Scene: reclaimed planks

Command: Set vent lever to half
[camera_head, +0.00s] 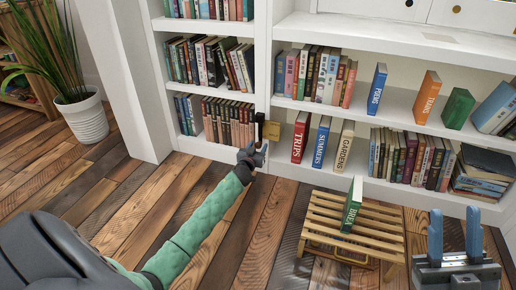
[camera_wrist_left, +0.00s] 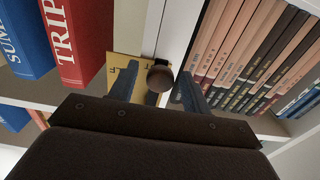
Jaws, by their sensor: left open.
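The vent lever (camera_head: 260,119) is a dark lever with a round knob, on a brass plate (camera_head: 272,131) fixed to the white upright between two bookcase bays. In the left wrist view its brown knob (camera_wrist_left: 160,78) shows between my fingers, with the brass plate (camera_wrist_left: 124,69) behind it. My left gripper (camera_head: 257,150) is open just below the lever, with its fingers (camera_wrist_left: 158,88) on either side of the knob. I cannot tell if they touch it. The marks on the plate are mostly hidden. My right gripper (camera_head: 455,215) is open and empty at lower right.
Red TRIPS (camera_head: 300,138), blue SUMMERS (camera_head: 320,142) and GARDENS (camera_head: 344,147) books stand right of the lever. A slatted wooden stool (camera_head: 325,213) bears a green book (camera_head: 351,204). A potted plant (camera_head: 86,119) stands at left. The plank floor before the left bay is clear.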

